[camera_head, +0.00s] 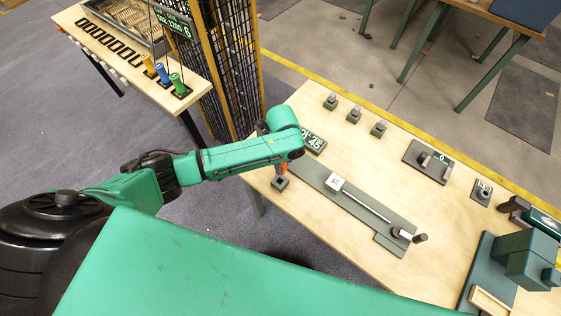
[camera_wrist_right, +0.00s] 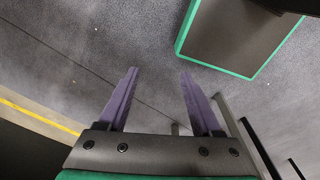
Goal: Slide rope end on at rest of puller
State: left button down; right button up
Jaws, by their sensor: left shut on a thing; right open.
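My left gripper (camera_head: 281,170) points down at the left end of the bench, its orange fingers just above or at a small dark green block (camera_head: 280,184). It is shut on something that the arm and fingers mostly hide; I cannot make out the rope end. Beside it lies a long grey-green plate (camera_head: 322,188) that looks like the puller, with a white-marked block (camera_head: 335,182), a thin rod and a dark-knobbed end (camera_head: 420,238). My right gripper (camera_wrist_right: 158,105) shows purple fingers, open and empty above the floor.
A side table (camera_head: 110,52) with coloured cylinders (camera_head: 162,73) stands back left beside a mesh cage (camera_head: 228,60).

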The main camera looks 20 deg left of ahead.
pick_arm(q)
jog(key=f+b, duration=0.1)
jog(key=f, duration=0.1)
jog(key=a+f+b, duration=0.1)
jog(key=f, duration=0.1)
jog(key=shift+w+a+b, duration=0.1)
jog(key=shift+a+b, duration=0.1)
jog(key=shift+b, duration=0.15)
jog(key=shift+d+f+b, duration=0.2)
jog(key=shift+f+b, duration=0.45)
jog(key=shift+f, duration=0.35)
pick_arm(e)
jog(key=a+f, duration=0.2)
jog(key=f, duration=0.1)
jog(key=shift+f, duration=0.25)
jog(key=shift+r, duration=0.25)
pick_arm(q)
jog(key=shift+p, duration=0.35)
pick_arm(e)
jog(key=shift+r, duration=0.1)
jog(key=shift+r, duration=0.1)
